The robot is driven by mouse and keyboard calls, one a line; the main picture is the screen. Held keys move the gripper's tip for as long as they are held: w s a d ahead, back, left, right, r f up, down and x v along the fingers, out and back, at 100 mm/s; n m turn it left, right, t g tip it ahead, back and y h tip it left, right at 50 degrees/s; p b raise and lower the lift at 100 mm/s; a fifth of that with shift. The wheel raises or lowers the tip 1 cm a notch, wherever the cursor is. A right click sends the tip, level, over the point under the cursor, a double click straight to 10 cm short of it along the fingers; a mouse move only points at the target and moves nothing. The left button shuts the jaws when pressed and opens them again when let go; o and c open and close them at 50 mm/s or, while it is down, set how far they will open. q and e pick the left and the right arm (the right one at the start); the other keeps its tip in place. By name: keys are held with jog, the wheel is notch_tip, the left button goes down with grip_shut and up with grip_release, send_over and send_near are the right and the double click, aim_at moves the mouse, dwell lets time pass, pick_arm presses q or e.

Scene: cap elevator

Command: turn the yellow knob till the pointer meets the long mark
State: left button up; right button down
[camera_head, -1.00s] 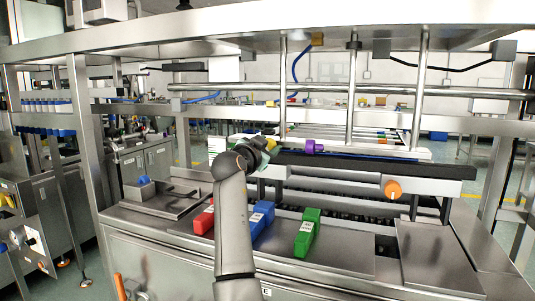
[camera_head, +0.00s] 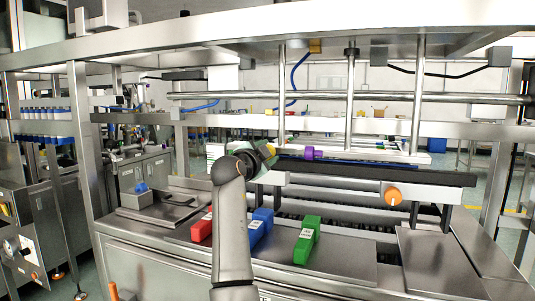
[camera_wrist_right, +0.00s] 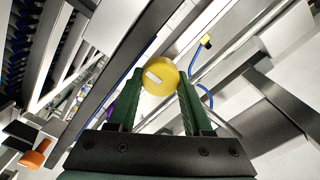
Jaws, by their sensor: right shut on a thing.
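The yellow knob (camera_wrist_right: 160,77) is round with a pale pointer bar on its face, and it sits between the two green fingers of my right gripper (camera_wrist_right: 158,92) in the right wrist view. The fingers are shut on its sides. In the head view my right gripper (camera_head: 266,156) is at the left end of the machine's front rail, and only a small yellow piece (camera_head: 271,141) shows beside it. I cannot make out the long mark in either view. My left gripper is not in view.
A purple knob (camera_head: 312,153) is just right of the gripper, and an orange knob (camera_head: 393,196) is farther right on the rail. Red (camera_head: 202,227), blue (camera_head: 261,229) and green (camera_head: 306,241) blocks lie on the steel deck below.

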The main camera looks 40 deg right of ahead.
jog(key=shift+c, duration=1.6)
grip_release()
jog(key=b+v, duration=0.1)
jog(key=v, duration=1.1)
jog(key=shift+s+a, duration=0.15)
jog(key=shift+a, duration=0.05)
